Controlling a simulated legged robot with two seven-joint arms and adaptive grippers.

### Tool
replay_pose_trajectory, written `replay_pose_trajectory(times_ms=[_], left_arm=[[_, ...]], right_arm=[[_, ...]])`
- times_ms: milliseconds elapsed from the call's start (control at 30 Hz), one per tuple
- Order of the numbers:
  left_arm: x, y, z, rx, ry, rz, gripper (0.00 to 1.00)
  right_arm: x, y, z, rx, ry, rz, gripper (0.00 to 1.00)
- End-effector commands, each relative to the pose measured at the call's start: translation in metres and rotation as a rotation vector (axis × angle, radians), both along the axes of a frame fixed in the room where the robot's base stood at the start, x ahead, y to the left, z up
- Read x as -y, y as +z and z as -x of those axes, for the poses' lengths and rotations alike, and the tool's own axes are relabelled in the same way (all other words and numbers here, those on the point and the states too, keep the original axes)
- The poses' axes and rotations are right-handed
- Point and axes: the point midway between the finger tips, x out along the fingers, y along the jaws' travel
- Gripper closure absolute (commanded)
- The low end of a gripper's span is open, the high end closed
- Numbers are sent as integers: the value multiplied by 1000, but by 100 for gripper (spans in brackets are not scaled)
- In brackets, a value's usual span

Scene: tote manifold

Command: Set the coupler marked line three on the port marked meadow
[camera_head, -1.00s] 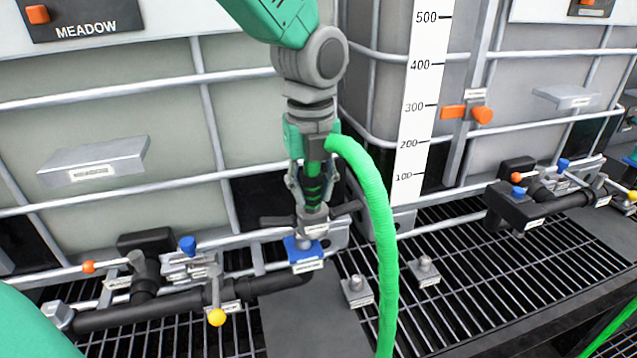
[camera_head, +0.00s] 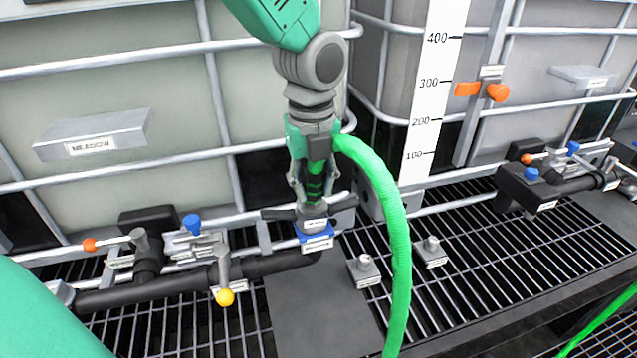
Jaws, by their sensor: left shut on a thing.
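My left gripper (camera_head: 314,178) is shut on the coupler (camera_head: 313,212), a dark-handled fitting with a thick green hose (camera_head: 400,240) running from its top down to the bottom edge. The coupler stands upright at the blue-collared port (camera_head: 316,242) on the end of the black pipe, below the tank whose shelf plate reads MEADOW (camera_head: 92,146). It seems to touch the port; whether it is fully seated I cannot tell. The small labels on coupler and port are too small to read. My right gripper is not in view.
The black manifold pipe (camera_head: 180,290) carries valves with orange, blue and yellow knobs left of the port. Two small grey posts (camera_head: 363,268) (camera_head: 431,250) stand to the right. Another manifold with a black block (camera_head: 528,190) is at far right. Open grating (camera_head: 480,270) lies between.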

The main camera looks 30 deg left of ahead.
Motion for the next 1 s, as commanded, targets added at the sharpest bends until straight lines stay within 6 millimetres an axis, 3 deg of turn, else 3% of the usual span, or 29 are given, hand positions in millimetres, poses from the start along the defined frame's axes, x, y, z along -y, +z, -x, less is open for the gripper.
replay_pose_trajectory(times_ms=[67,100,167,567,1000], left_arm=[[-1,0,0,-2,1,-3,100],[0,0,0,-3,1,-5,72],[1,0,0,-2,0,-6,51],[1,6,-1,-1,0,-6,51],[-1,89,-2,2,0,-4,51]], right_arm=[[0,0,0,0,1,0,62],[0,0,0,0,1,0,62],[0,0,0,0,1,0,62],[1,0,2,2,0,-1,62],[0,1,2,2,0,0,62]])
